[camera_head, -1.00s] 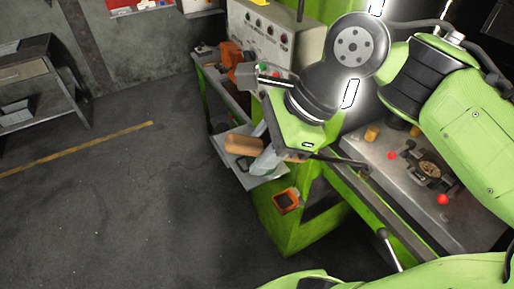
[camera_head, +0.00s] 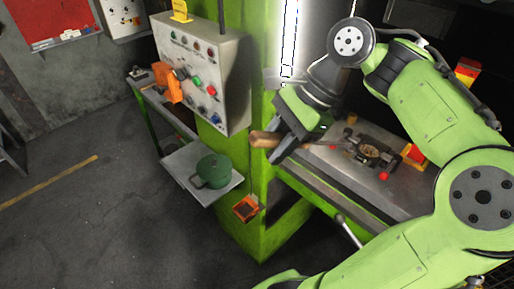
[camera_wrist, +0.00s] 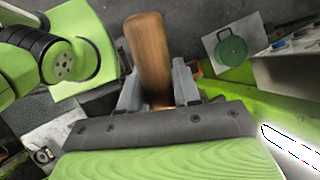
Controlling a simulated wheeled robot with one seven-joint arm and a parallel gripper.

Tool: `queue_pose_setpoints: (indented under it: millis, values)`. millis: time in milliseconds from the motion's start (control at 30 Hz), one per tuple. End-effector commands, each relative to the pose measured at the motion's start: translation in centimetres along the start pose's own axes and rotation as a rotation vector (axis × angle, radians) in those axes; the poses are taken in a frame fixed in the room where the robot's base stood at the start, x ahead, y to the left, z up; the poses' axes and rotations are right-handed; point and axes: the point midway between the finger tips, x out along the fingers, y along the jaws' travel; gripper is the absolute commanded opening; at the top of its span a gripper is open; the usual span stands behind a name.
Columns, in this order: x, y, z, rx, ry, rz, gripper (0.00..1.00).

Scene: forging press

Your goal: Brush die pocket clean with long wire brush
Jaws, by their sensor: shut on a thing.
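My gripper (camera_head: 284,146) is shut on the wooden handle (camera_head: 264,139) of the long wire brush. In the wrist view the handle (camera_wrist: 149,50) stands between the two grey fingers (camera_wrist: 158,92). The thin dark shaft (camera_head: 322,142) runs right from the gripper, over the near-left part of the press bed. The brush's bristles cannot be made out. The die with its round pocket (camera_head: 370,152) sits on the grey press bed (camera_head: 345,178), to the right of the gripper. I cannot tell whether the shaft touches anything.
A control panel (camera_head: 200,75) with buttons stands left of the green press column (camera_head: 262,60). A grey shelf (camera_head: 180,163) below it holds a green lidded pot (camera_head: 212,171). Red knobs (camera_head: 384,176) and yellow-red blocks (camera_head: 414,157) flank the die. An orange box (camera_head: 246,208) hangs on the press front.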

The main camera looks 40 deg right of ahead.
Motion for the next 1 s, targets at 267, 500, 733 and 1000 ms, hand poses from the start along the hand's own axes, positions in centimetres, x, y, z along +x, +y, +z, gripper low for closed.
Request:
queue_pose_setpoints:
  millis: [267,500,733,1000]
  values:
    - [-1.4,-0.3,-3.6,-0.002,-0.001,-0.002,0.00]
    - [-2.1,-0.5,-6.8,0.000,0.000,-0.001,0.00]
    - [-2.5,-0.6,-9.9,-0.001,-0.001,0.000,0.00]
    - [-2.9,-0.6,-11.9,-0.001,0.000,-0.001,0.00]
